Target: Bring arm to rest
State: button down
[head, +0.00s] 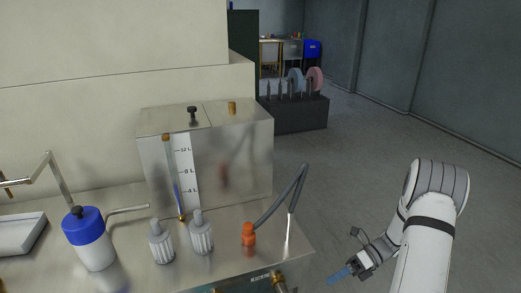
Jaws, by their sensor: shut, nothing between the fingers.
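My arm (428,235) comes up from the lower right in the head view and bends down at its elbow. My gripper (343,274) is low in the view, to the right of the metal bench's corner and apart from it. Its blue fingertips point down and left, over the floor. The gripper is shut and nothing shows between the fingers.
The metal bench (127,268) holds a steel tank (240,160) with a level gauge, a blue-capped bottle (92,245), two grey ribbed knobs (201,237) and an orange fitting (249,234) with a hose. A dark rack (300,115) stands behind. Floor (345,150) right of the bench is clear.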

jog(key=s+a+r+n+t+h+p, duration=0.2)
jog(key=s+r+n+h, duration=0.2)
jog(key=r+n, duration=0.4)
jog(key=s+a+r+n+t+h+p, duration=0.2)
jog(key=s+r+n+h, duration=0.2)
jog(key=r+n, duration=0.5)
jog(key=s+a+r+n+t+h+p, duration=0.2)
jog(key=s+r+n+h, duration=0.3)
jog(key=r+n, duration=0.4)
notch_tip(320, 180, up, 2)
jog(key=shift+s+a+r, duration=0.1)
jog(key=shift+s+a, duration=0.4)
jog(key=shift+s, duration=0.05)
jog(key=c, duration=2.1)
grip_release()
jog(key=shift+s+r+n+t, duration=0.35)
jog(key=shift+r+n+t, duration=0.05)
jog(key=shift+n, duration=0.3)
jog(key=shift+c, duration=0.2)
jog(key=o, duration=0.6)
jog(key=shift+o, duration=0.2)
jog(key=shift+s+a, duration=0.1)
jog(key=shift+a, duration=0.05)
jog(key=shift+s+a, duration=0.1)
